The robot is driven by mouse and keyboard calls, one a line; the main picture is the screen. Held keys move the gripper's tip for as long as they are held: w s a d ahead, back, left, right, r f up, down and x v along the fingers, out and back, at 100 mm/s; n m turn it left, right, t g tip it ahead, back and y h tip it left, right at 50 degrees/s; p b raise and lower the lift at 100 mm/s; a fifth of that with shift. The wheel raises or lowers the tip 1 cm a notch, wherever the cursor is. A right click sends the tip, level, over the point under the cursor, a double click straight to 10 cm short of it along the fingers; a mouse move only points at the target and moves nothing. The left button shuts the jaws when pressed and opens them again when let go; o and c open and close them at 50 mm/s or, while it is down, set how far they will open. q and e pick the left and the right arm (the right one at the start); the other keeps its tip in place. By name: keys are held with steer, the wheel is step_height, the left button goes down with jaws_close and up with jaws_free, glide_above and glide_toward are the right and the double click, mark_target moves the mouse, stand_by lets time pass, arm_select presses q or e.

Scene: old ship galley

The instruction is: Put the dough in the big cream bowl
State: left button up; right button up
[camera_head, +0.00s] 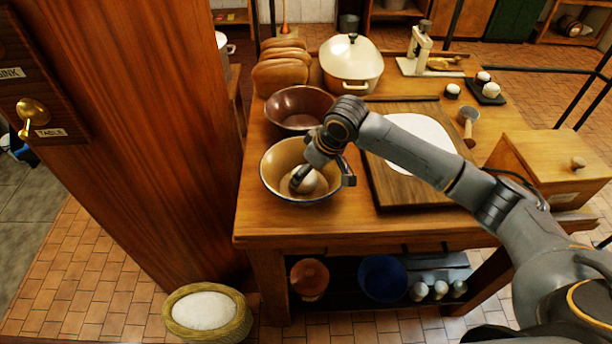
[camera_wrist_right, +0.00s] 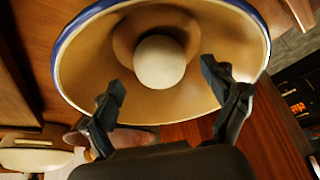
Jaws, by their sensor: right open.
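The big cream bowl (camera_head: 272,172) has a dark blue rim and stands at the table's front left corner. The pale round dough (camera_head: 310,180) lies inside it on the bottom. In the right wrist view the dough (camera_wrist_right: 160,62) sits in the middle of the bowl (camera_wrist_right: 95,60). My right gripper (camera_head: 299,180) reaches down into the bowl above the dough. In the right wrist view its two fingers (camera_wrist_right: 163,82) are spread apart, with nothing between them touching the dough that I can make out. My left gripper is in neither view.
A brown bowl (camera_head: 290,104) stands just behind the cream bowl. A wooden board (camera_head: 395,192) with a white sheet (camera_head: 425,145) lies to the right. Loaves (camera_head: 280,72), a lidded cream pot (camera_head: 350,60) and a wooden box (camera_head: 550,160) also stand on the table.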

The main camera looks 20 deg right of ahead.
steer(key=v, duration=0.9)
steer(key=shift+w+f, duration=0.1)
